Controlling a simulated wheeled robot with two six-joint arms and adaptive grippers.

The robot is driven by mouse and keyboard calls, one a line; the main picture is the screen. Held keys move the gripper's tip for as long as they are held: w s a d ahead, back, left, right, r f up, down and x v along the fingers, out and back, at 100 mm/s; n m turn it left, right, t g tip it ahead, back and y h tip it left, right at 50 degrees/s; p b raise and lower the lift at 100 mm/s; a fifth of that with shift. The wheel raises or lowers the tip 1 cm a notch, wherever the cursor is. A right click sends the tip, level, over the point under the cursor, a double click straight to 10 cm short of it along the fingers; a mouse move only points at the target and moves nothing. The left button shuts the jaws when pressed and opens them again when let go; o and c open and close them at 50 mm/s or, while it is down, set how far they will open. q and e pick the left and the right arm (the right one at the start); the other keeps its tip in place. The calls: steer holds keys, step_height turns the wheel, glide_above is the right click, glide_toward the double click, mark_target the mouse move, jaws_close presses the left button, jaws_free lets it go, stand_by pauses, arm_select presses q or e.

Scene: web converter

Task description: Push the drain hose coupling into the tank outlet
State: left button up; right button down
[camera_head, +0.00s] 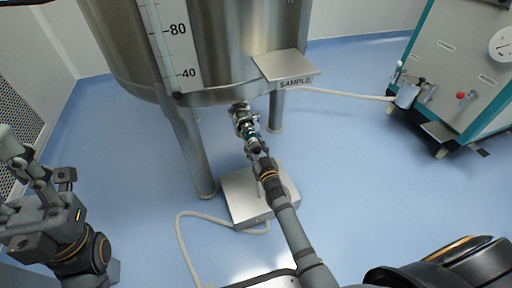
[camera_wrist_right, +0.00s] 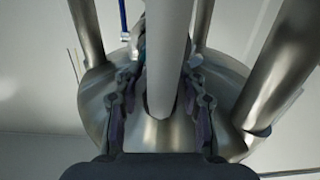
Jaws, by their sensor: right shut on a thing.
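The steel tank (camera_head: 230,60) stands on legs at the top, with its outlet (camera_head: 240,108) on the underside. My right gripper (camera_head: 254,146) is just below the outlet, shut on the drain hose coupling (camera_head: 249,130), which shows a green band. The coupling lines up closely with the outlet; I cannot tell whether they touch. In the right wrist view a pale hose (camera_wrist_right: 168,60) runs between the fingers of my right gripper (camera_wrist_right: 161,95) and hides most of the coupling and outlet. My left gripper (camera_head: 22,160) is far left, away from the tank; its opening is unclear.
A steel floor box (camera_head: 240,190) sits under the tank, and a pale hose (camera_head: 180,235) lies on the floor beside it. Tank legs (camera_head: 190,150) flank the right gripper's workspace. A SAMPLE shelf (camera_head: 285,66) juts out above. A teal-edged cabinet (camera_head: 460,70) stands at right.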

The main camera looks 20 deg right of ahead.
steer(key=shift+w, duration=0.1)
steer(key=c, duration=0.7)
jaws_free()
steer(key=s, duration=1.2)
steer(key=shift+d, duration=0.3)
